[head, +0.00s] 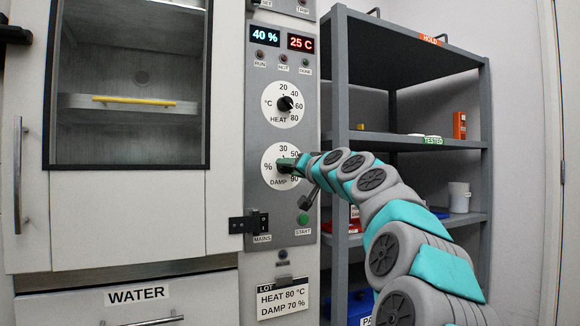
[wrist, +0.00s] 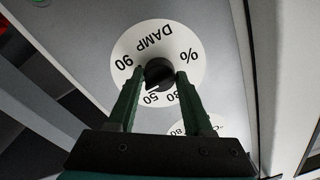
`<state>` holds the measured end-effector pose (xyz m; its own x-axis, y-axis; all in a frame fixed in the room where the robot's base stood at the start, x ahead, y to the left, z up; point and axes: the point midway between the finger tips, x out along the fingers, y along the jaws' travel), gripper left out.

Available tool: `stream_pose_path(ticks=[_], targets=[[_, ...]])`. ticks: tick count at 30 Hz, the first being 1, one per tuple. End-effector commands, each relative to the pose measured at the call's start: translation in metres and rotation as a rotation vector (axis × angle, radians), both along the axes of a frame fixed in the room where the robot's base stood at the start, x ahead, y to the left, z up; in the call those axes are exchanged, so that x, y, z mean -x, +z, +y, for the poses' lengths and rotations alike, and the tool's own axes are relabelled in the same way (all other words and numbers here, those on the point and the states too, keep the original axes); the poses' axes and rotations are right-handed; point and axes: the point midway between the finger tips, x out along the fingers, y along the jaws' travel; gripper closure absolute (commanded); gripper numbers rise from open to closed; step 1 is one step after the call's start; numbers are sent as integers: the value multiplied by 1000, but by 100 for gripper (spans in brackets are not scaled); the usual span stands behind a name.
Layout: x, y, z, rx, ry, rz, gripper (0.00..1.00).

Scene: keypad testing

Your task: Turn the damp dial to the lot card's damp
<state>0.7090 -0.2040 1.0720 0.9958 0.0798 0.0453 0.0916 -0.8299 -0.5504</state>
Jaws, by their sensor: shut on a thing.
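The damp dial (head: 271,153) is a white disc on the grey panel, marked 30, 50 and 90; its 70 is hidden. My gripper (head: 292,165) covers its middle and right side. In the wrist view the dial (wrist: 188,42) appears upside down, and my gripper (wrist: 160,76) is shut on its black knob (wrist: 158,68), one finger on each side. The knob's pointer seems to face near 50, but the fingers partly hide it. The lot card (head: 284,299) reads HEAT 80 °C, DAMP 70 %. The blue display (head: 264,34) reads 40 %.
The heat dial (head: 284,104) is just above, below a red 25 C display (head: 301,43). The mains switch (head: 262,223) and green START button (head: 303,219) are below. A glass-doored cabinet (head: 110,210) stands left, and a grey shelf rack (head: 340,60) right.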

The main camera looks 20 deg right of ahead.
Motion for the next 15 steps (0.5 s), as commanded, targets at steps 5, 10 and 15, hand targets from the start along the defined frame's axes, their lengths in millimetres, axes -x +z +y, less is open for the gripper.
stream_pose_path(ticks=[5,10,15], targets=[[0,0,-1,-6,-2,0,100],[0,0,-1,-5,-3,0,100],[0,0,-1,-5,-2,-1,37]])
